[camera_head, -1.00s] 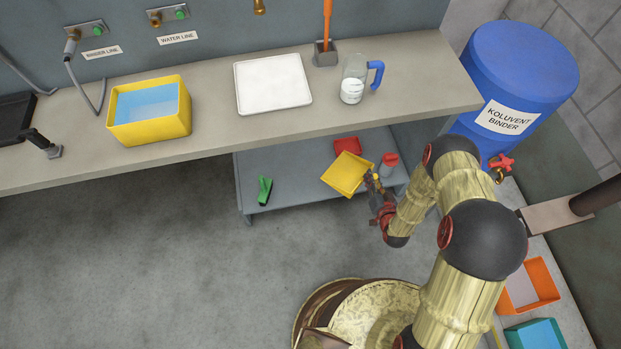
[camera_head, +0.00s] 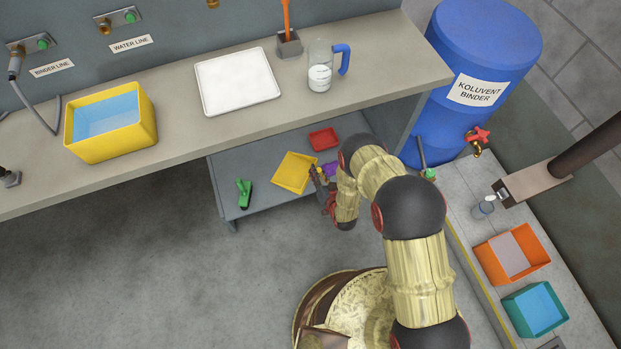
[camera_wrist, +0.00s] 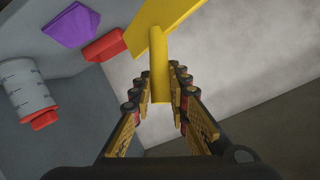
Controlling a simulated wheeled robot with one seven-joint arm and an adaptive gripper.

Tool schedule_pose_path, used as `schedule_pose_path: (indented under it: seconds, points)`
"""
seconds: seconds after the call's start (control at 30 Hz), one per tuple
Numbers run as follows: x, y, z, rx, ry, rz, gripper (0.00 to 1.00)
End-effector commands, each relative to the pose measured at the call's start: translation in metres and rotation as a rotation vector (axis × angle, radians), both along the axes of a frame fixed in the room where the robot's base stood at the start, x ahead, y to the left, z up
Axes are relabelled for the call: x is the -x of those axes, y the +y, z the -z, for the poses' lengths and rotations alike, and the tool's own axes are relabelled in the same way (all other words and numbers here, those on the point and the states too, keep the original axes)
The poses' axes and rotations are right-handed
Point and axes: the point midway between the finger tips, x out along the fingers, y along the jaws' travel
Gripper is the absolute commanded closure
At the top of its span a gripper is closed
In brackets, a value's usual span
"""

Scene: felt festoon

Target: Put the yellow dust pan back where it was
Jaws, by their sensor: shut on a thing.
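The yellow dust pan (camera_head: 295,172) shows in the head view over the lower shelf (camera_head: 272,195), near its front edge. My gripper (camera_head: 319,178) is at the pan's right side. In the wrist view my gripper (camera_wrist: 163,76) is shut on the handle of the yellow dust pan (camera_wrist: 158,62), with fingers on both sides of it. The pan's flat part runs out of the top of that view. I cannot tell whether the pan touches the shelf.
A red dust pan (camera_head: 323,138), a purple one (camera_head: 331,170) and a green brush (camera_head: 244,193) lie on the shelf. A red-capped bottle (camera_wrist: 22,88) is at left in the wrist view. The worktop (camera_head: 180,125) overhangs the shelf; a blue barrel (camera_head: 470,60) stands right.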

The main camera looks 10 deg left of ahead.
Motion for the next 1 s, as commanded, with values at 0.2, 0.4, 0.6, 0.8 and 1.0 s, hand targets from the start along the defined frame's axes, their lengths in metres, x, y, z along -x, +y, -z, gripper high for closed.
schedule_pose_path:
  seconds: [0.2,0.4,0.6,0.8,1.0]
  points:
    - [-0.006,0.019,0.023,-0.001,-0.003,-0.001,1.0]
    - [-0.009,0.027,0.032,-0.001,-0.004,-0.002,1.0]
    - [-0.008,0.027,0.062,-0.001,-0.002,0.001,1.0]
    - [-0.01,0.028,0.062,-0.002,-0.004,0.0,1.0]
    - [-0.009,0.028,0.065,-0.001,-0.003,0.0,1.0]
